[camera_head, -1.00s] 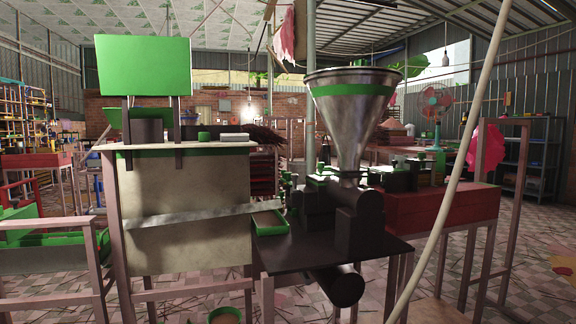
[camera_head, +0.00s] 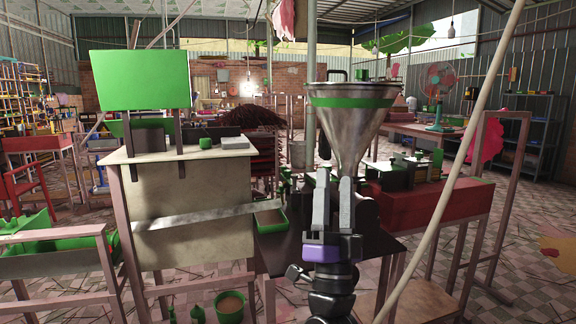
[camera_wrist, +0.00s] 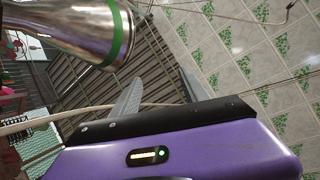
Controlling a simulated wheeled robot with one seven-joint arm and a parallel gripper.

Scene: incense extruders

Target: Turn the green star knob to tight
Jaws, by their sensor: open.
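My gripper (camera_head: 333,182) has a purple body and points upward in front of the black extruder, just below the steel funnel (camera_head: 350,130). Its two fingers are apart with nothing held between them. In the wrist view the fingers (camera_wrist: 158,90) frame only background, and the green-banded funnel (camera_wrist: 85,28) is at the upper left. The extruder body is mostly hidden behind my gripper and arm. Small green parts (camera_head: 285,183) show left of the extruder, too small for me to tell whether one is the star knob. No green star knob shows in the wrist view.
A green tray (camera_head: 271,228) sits left of the extruder, beside a cabinet (camera_head: 190,190) with a sloping metal strip. A red bench (camera_head: 425,205) with another machine stands to the right. A pale slanted pole (camera_head: 455,165) crosses the near right. A green bucket (camera_head: 229,315) is on the floor.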

